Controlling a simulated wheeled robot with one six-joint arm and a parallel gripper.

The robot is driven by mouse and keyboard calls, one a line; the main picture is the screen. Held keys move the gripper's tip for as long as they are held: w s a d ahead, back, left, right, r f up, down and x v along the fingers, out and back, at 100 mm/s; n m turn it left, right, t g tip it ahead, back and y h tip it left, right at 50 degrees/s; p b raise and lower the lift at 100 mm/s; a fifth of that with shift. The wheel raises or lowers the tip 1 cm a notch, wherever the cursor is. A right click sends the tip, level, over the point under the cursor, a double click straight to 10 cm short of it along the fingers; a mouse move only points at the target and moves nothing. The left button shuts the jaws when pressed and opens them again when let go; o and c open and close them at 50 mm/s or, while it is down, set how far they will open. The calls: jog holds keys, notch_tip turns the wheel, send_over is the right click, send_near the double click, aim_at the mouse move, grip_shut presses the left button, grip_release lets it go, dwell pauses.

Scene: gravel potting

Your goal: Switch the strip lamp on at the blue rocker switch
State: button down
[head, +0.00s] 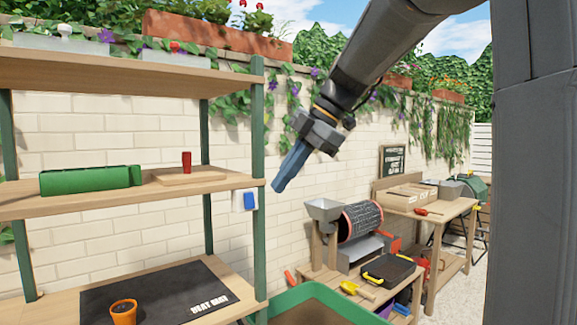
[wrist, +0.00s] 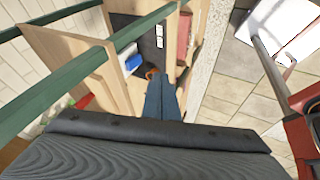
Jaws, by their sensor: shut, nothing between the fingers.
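The blue rocker switch (head: 250,201) sits on a white box at the right end of the middle shelf, by the green post. In the wrist view, the blue switch (wrist: 132,62) shows just left of the fingertips. My gripper (head: 277,187) is shut and empty, its blue-grey fingers pointing down and left. Its tips are to the right of the switch and slightly above it in the head view, apart from it. The shut fingers also show in the wrist view (wrist: 161,80). I cannot make out the strip lamp in either view.
The green shelf post (head: 258,150) stands close beside the switch. The middle shelf holds a green case (head: 90,180) and a red object (head: 187,162). Below are a dark mat (head: 165,295) and an orange pot (head: 123,312). A potting bench (head: 325,282) stands to the right.

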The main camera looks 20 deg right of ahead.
aim_at(249, 200)
jog(key=shift+w+a+f+p, duration=0.5)
jog(key=shift+w+a+f, duration=0.1)
jog(key=shift+w+f, duration=0.3)
jog(key=shift+w+a+f+p, duration=0.5)
jog(key=shift+w+a+f, duration=0.05)
jog(key=shift+w+f, duration=0.35)
jog(key=shift+w+a+f+p, duration=0.5)
jog(key=shift+w+a+f, duration=0.1)
jog(key=shift+w+f, duration=0.25)
jog(key=shift+w, duration=0.1)
